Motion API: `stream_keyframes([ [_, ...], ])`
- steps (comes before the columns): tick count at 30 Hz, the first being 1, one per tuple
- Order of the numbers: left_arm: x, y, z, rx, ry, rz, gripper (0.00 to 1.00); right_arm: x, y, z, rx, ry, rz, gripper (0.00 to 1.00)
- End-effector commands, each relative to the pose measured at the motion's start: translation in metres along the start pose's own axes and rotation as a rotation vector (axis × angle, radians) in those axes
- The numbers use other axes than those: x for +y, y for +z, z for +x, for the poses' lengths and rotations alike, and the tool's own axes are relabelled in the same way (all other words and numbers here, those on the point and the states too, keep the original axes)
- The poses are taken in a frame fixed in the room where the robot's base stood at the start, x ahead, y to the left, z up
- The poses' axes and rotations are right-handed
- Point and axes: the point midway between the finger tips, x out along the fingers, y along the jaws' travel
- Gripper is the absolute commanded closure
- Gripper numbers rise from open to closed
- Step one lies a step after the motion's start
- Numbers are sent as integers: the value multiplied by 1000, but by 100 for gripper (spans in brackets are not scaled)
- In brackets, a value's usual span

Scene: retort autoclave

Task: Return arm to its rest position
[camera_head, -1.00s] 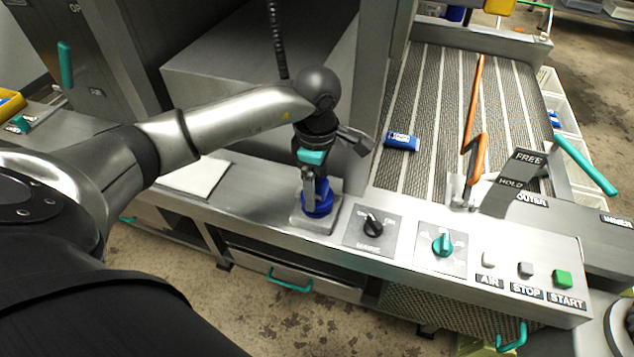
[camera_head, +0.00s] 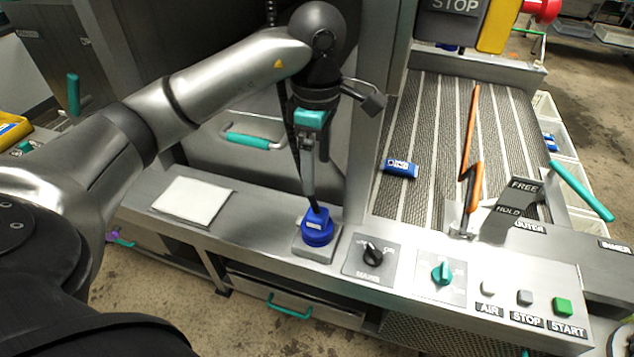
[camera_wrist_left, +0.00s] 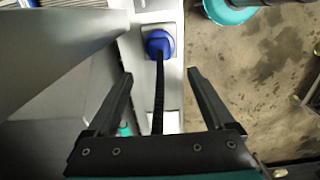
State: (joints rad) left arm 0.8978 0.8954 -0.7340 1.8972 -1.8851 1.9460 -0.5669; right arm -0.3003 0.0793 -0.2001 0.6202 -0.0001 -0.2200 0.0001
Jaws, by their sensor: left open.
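My left gripper (camera_head: 309,192) hangs fingers-down from the left arm, a little above and behind a round blue fitting (camera_head: 317,229) on a grey square base. In the left wrist view the two fingers of this gripper (camera_wrist_left: 160,75) are wide apart and nothing is held between them. The blue fitting (camera_wrist_left: 157,42) shows there beyond the fingertips, with a dark ribbed hose (camera_wrist_left: 159,95) running from it between the fingers. My right gripper is not in view.
The console ledge holds a white pad (camera_head: 193,200), a black knob (camera_head: 373,253), a teal knob (camera_head: 442,270) and a green START button (camera_head: 563,306). A blue block (camera_head: 401,168) lies on the striped conveyor (camera_head: 420,120).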

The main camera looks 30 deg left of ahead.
Motion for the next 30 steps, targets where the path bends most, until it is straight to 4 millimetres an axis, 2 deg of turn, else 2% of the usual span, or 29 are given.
stream_keyframes([
  [3, 0, 0, -13, 0, 1, -1, 13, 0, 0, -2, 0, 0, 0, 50],
  [6, 0, 0, -16, 0, 0, -1, 13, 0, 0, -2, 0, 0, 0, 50],
  [23, 0, 1, -16, -3, -1, 1, 13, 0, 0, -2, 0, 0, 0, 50],
  [26, -4, 13, -12, -50, -9, 13, 13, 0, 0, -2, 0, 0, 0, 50],
  [29, -14, 47, -3, -180, -32, 39, 13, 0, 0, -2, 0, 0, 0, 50],
  [30, -21, 66, 0, -257, -48, 47, 13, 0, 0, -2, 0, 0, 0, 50],
])
